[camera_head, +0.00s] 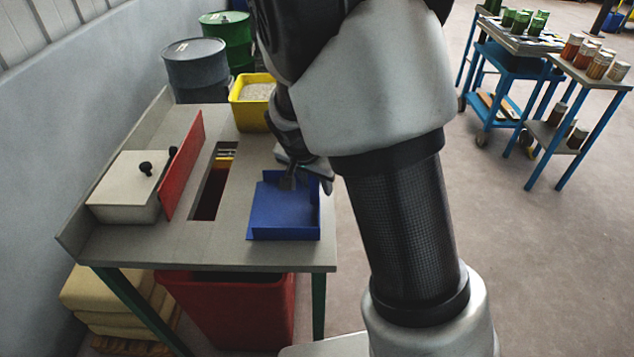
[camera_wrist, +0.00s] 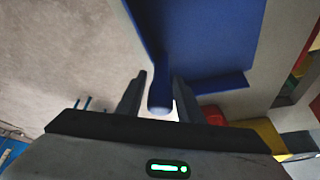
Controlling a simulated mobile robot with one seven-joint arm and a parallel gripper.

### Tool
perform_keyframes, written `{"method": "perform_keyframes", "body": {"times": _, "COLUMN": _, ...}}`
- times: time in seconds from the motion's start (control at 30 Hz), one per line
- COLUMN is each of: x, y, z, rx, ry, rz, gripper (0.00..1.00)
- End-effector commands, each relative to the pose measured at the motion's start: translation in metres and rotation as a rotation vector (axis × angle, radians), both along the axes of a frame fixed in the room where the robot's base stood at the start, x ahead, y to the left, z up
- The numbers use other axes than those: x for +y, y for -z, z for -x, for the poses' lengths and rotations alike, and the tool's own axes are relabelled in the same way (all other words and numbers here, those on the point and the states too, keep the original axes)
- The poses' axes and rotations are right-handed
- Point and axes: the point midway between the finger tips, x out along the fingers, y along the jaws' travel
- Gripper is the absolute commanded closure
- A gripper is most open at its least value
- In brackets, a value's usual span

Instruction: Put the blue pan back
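The blue pan (camera_head: 284,210) lies flat on the right front part of the grey worktable (camera_head: 160,240), with raised walls at its back and right. In the wrist view the blue pan (camera_wrist: 205,45) fills the upper middle, and its rounded blue handle (camera_wrist: 160,92) points toward my gripper (camera_wrist: 158,90). My gripper is open. Its two fingers stand on either side of the handle, with a narrow gap showing on the left. In the head view my gripper (camera_head: 307,180) is at the pan's back right corner, and the handle is hidden.
A slot (camera_head: 212,185) is cut in the table, beside an upright red panel (camera_head: 182,165) and a pale box (camera_head: 128,188) with black knobs. A yellow bin (camera_head: 250,118) is behind, a red bin (camera_head: 235,310) below. Carts with cans stand at right; open floor lies between.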

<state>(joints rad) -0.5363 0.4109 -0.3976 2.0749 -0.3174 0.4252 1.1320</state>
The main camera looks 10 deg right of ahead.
Motion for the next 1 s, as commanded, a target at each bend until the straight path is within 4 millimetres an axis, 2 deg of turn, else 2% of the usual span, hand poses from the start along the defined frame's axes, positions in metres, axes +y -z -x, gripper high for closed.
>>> {"method": "perform_keyframes", "body": {"times": 0.3, "x": 0.000, "y": -0.001, "z": 0.000, "rx": 0.000, "ry": 0.000, "rz": 0.000, "gripper": 0.59}}
{"method": "perform_keyframes", "body": {"times": 0.43, "x": 0.002, "y": -0.009, "z": 0.001, "rx": -0.002, "ry": -0.001, "rz": -0.001, "gripper": 0.59}}
{"method": "perform_keyframes", "body": {"times": 0.57, "x": 0.007, "y": -0.030, "z": 0.007, "rx": -0.005, "ry": -0.002, "rz": -0.003, "gripper": 0.59}}
{"method": "perform_keyframes", "body": {"times": 0.8, "x": 0.019, "y": -0.079, "z": 0.024, "rx": -0.004, "ry": -0.002, "rz": -0.003, "gripper": 0.59}}
{"method": "perform_keyframes", "body": {"times": 1.0, "x": 0.025, "y": -0.106, "z": 0.034, "rx": -0.002, "ry": -0.002, "rz": -0.001, "gripper": 0.59}}
